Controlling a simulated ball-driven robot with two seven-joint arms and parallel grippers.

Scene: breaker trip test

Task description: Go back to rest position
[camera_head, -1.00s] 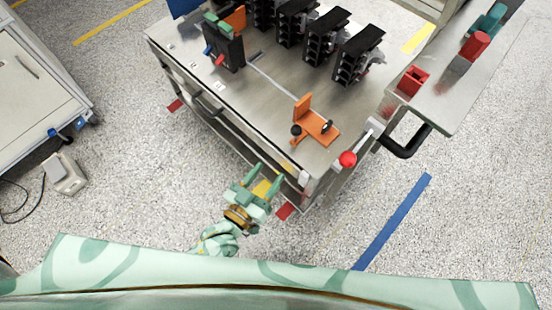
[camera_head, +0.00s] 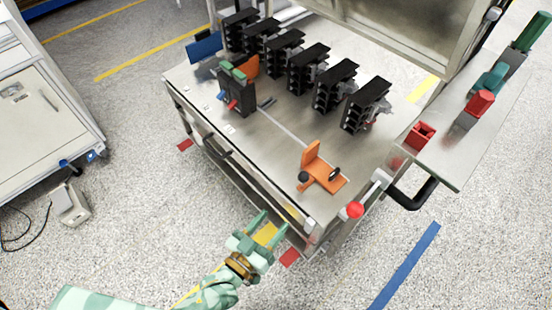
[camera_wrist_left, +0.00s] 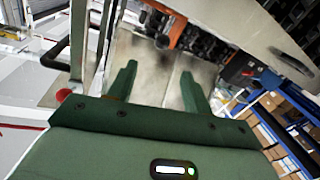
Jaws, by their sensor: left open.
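My left gripper (camera_head: 268,222) is open and empty, in front of the near edge of the metal workbench (camera_head: 262,140) in the head view. Its two green fingers (camera_wrist_left: 158,88) point toward the bench in the left wrist view, with nothing between them. On the bench stand a row of black breakers (camera_head: 308,68), a black device with red and blue plugs (camera_head: 236,92), and an orange bracket (camera_head: 322,172) near the front right corner. My right gripper is not in view.
A red ball knob (camera_head: 355,210) and a black handle (camera_head: 414,196) stick out at the bench's right. A side shelf (camera_head: 465,135) carries red and green blocks. A white cabinet (camera_head: 45,125) stands at left.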

